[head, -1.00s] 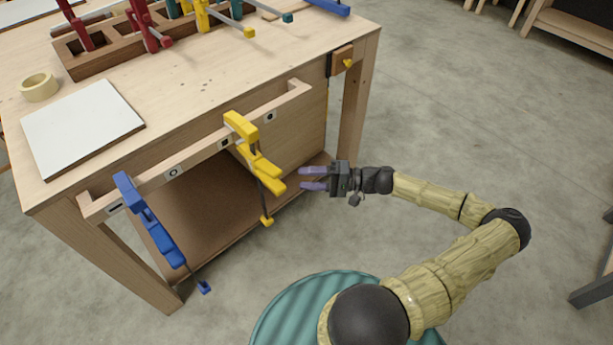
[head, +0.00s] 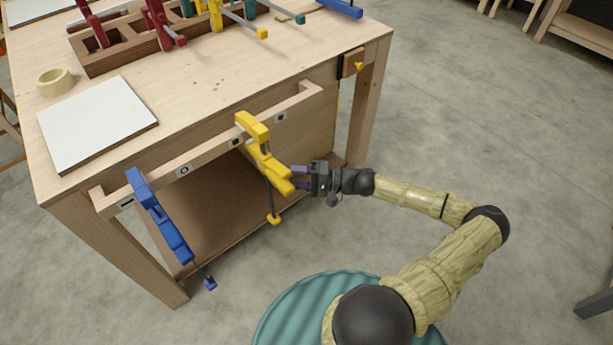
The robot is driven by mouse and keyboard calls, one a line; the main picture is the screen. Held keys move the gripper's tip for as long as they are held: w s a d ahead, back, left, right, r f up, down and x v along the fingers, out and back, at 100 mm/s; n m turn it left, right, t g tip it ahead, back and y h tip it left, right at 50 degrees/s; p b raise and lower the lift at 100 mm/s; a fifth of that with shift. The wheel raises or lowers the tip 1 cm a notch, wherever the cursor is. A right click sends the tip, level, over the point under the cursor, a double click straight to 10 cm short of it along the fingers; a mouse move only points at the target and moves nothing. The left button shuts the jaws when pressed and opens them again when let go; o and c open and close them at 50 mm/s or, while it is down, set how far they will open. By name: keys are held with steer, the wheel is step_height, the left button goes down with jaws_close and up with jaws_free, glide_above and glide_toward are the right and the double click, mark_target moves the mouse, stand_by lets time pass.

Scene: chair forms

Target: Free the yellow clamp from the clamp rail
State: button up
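The yellow clamp (head: 264,158) hangs from the clamp rail (head: 208,149) on the front of the workbench, its upper jaw over the rail and its bar pointing down to a small yellow end. My gripper (head: 299,177) is at the right side of the clamp's lower yellow part, level with it. The purple fingers are partly hidden behind the clamp body and reach to or around it. I cannot tell whether they touch the clamp or how far apart they are.
A blue clamp (head: 158,218) hangs on the same rail to the left. A wooden rack (head: 125,58) with several clamps, a white board (head: 97,123) and a tape roll (head: 55,81) are on the bench top (head: 205,92).

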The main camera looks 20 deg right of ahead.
mark_target(279, 177)
steer(key=x, duration=0.3)
steer(key=shift+a, duration=0.15)
steer(key=shift+c, duration=0.2)
